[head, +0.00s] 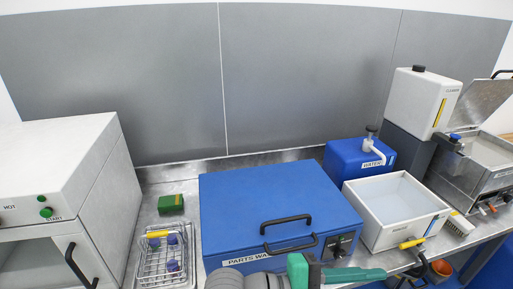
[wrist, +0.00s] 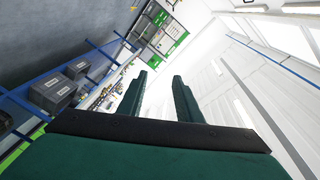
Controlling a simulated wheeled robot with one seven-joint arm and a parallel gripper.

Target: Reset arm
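My gripper (wrist: 160,98) shows in the wrist view as two dark green fingers with a clear gap between them, so it is open, and nothing is between them. In the head view part of my arm and green gripper (head: 345,274) shows at the bottom edge, in front of the blue parts washer (head: 270,205). The wrist view looks away from the bench, into the room.
A white oven-like machine (head: 60,190) stands at left. A wire basket (head: 165,262) with purple parts and a green box (head: 171,204) sit beside the washer. A white bin (head: 395,205), blue water container (head: 358,160) and metal bath (head: 480,165) stand at right. Shelves (wrist: 55,90) show in the wrist view.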

